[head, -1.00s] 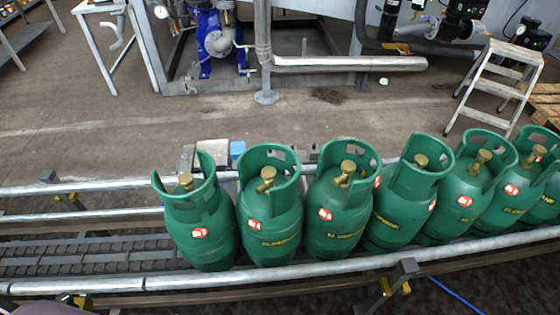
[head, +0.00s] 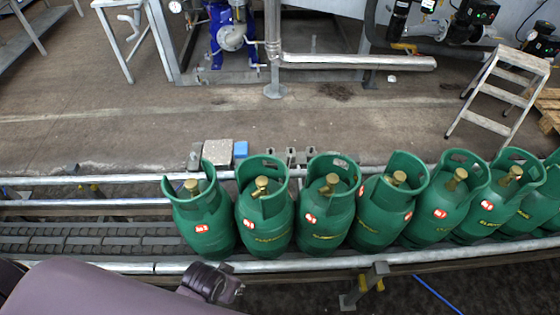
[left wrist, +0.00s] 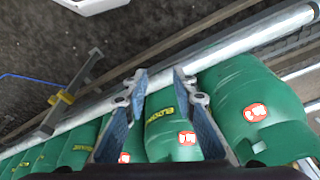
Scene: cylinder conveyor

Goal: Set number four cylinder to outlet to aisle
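Several green gas cylinders stand upright in a row on the conveyor (head: 90,239), each with an open collar, a brass valve and a red-white label. The label numbers are too small to read surely. Counting from the left, the fourth cylinder is (head: 385,212) in the head view. My left gripper (left wrist: 160,76) shows in the left wrist view, fingers apart and empty. A green cylinder (left wrist: 162,125) shows between and beyond the fingers, and a larger one (left wrist: 250,100) is to the right. I cannot tell whether the fingers touch any. My right gripper is not in view.
Metal rails (head: 310,264) run along both sides of the conveyor. The conveyor's left part is bare. Beyond it lies open aisle floor (head: 90,120). A step ladder (head: 500,95) stands at the back right, and pipes and a blue pump (head: 228,38) at the back.

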